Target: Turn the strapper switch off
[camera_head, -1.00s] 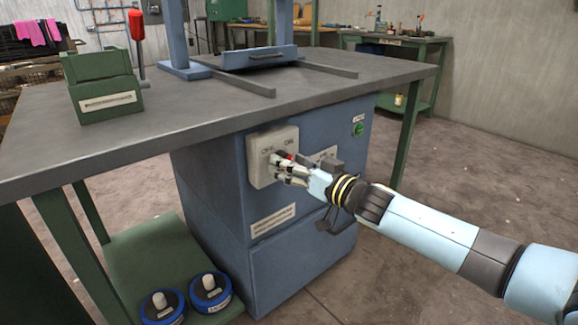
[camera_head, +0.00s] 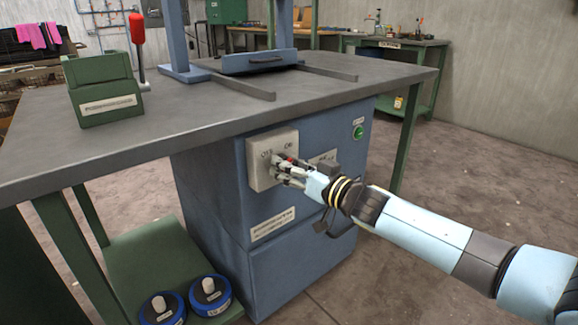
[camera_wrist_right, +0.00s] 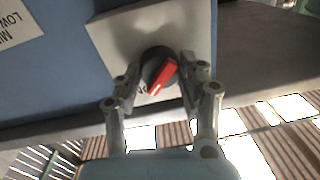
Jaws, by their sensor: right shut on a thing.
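The strapper switch is a dark round knob with a red pointer (camera_wrist_right: 164,75) on a light plate (camera_head: 258,176) marked OFF and ON, on the front of the blue cabinet. My right gripper (camera_head: 280,168) is at the knob. In the right wrist view its two fingers (camera_wrist_right: 158,82) stand on either side of the knob and are shut on it. The red pointer sits at a slant between the fingers. In the head view the fingers hide most of the knob. My left gripper is not in view.
The grey table top (camera_head: 190,118) overhangs the cabinet (camera_head: 300,245) above the switch. A green button (camera_head: 358,132) is on the cabinet to the right. A green bin (camera_head: 103,90) stands on the table, and blue spools (camera_head: 209,293) lie on the lower shelf.

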